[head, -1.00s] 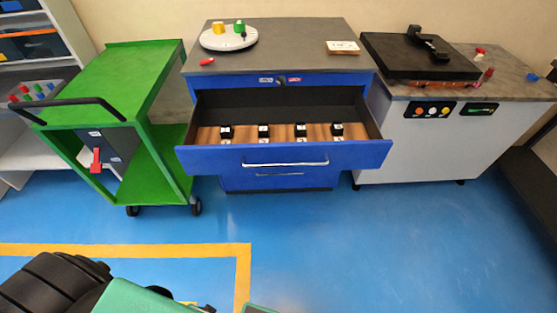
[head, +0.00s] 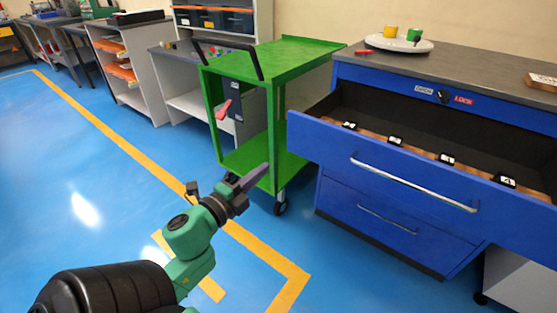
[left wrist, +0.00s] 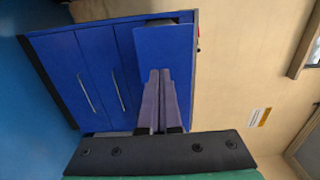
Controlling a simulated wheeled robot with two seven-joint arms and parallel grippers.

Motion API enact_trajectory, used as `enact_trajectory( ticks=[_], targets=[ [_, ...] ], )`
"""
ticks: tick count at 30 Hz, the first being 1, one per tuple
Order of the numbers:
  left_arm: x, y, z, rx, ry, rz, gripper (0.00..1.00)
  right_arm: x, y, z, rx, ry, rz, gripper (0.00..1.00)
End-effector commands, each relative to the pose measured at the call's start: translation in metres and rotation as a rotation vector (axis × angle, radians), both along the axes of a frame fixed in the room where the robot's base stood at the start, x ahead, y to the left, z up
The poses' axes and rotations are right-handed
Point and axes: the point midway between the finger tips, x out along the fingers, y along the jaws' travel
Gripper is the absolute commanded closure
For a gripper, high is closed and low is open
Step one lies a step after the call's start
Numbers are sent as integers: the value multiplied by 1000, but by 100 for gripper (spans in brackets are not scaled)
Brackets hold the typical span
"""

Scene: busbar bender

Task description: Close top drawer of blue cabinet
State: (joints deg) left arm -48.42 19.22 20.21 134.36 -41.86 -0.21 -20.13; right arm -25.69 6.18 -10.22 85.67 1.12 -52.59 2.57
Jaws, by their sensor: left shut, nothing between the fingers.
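The blue cabinet (head: 375,232) stands at the right of the head view. Its top drawer (head: 335,150) is pulled well out, with a silver handle (head: 412,184) on its front. Several small black labelled items sit on the wooden drawer floor. The drawers below are shut. My left gripper (head: 266,168) is shut and empty, in the air left of the open drawer's front and apart from it. In the left wrist view the shut fingertips (left wrist: 160,72) show in front of a blue panel (left wrist: 165,45), and the cabinet appears turned sideways. My right gripper is out of view.
A green cart (head: 285,60) stands just left of the cabinet, behind my left gripper. A dial (head: 443,96) between OPEN and LOCK labels sits above the drawer. A white round stand (head: 398,43) with cups is on the cabinet top. The blue floor at left is clear.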

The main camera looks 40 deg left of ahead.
Motion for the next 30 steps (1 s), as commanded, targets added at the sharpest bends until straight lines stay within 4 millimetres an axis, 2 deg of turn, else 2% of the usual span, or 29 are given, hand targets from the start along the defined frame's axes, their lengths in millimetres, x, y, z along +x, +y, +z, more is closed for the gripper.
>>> enact_trajectory(
  ticks=[5,21,25,30],
  targets=[
    [15,-4,9,15,-15,-12,100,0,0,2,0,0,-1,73],
    [125,-3,9,9,-15,-7,100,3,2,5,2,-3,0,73],
    [137,-2,8,8,-12,-6,100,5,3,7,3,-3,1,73],
    [140,-3,8,7,-11,-6,100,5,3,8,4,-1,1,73]
  ],
)
